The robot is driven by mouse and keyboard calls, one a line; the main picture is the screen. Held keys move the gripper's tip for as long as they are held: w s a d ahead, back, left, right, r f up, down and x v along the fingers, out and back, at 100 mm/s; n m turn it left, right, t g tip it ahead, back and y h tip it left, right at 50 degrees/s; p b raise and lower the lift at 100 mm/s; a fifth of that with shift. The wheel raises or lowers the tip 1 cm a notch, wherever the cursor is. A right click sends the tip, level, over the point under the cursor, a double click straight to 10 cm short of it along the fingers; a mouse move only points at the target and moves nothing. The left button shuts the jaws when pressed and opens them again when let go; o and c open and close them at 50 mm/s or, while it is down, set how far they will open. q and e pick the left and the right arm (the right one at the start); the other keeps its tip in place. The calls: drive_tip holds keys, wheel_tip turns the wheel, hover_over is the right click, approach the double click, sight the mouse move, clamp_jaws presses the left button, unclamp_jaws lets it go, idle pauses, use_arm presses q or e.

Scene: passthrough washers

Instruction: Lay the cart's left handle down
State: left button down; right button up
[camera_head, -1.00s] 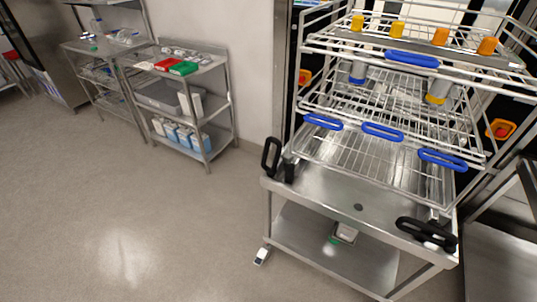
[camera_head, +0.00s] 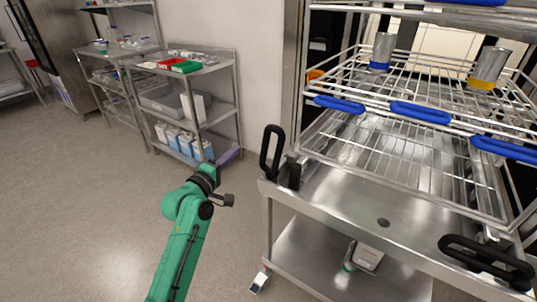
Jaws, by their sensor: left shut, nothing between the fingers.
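The cart's left handle (camera_head: 271,153) is a black loop at the cart's front left corner, standing upright above the steel top. The cart (camera_head: 345,205) is a steel trolley with a top and a lower shelf. The right handle (camera_head: 485,262) is a similar black loop at the front right, lying out nearly flat. My left gripper (camera_head: 228,200) is at the end of the green arm, left of the cart's corner. It is below the left handle in the picture and apart from it. Its dark fingers are shut and empty. My right gripper is not in view.
Wire racks with blue handles (camera_head: 421,112) stand above and behind the cart top. A steel shelf unit (camera_head: 205,60) stands against the wall at the back left. A small box (camera_head: 366,257) lies on the cart's lower shelf. The floor left of the cart is clear.

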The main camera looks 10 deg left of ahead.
use_arm(q)
drive_tip(key=x, duration=1)
drive_tip(key=s+d+p, duration=0.1)
drive_tip(key=s+d, duration=0.1)
drive_tip(key=d, duration=0.1)
drive_tip(key=shift+s+f+p, duration=0.35)
drive_tip(key=shift+p, duration=0.05)
drive_tip(key=shift+r, duration=0.1)
drive_tip(key=shift+s+d+m, duration=0.15)
drive_tip(key=shift+d+m, duration=0.1)
drive_tip(key=shift+m, duration=0.05)
drive_tip(key=shift+r, duration=0.1)
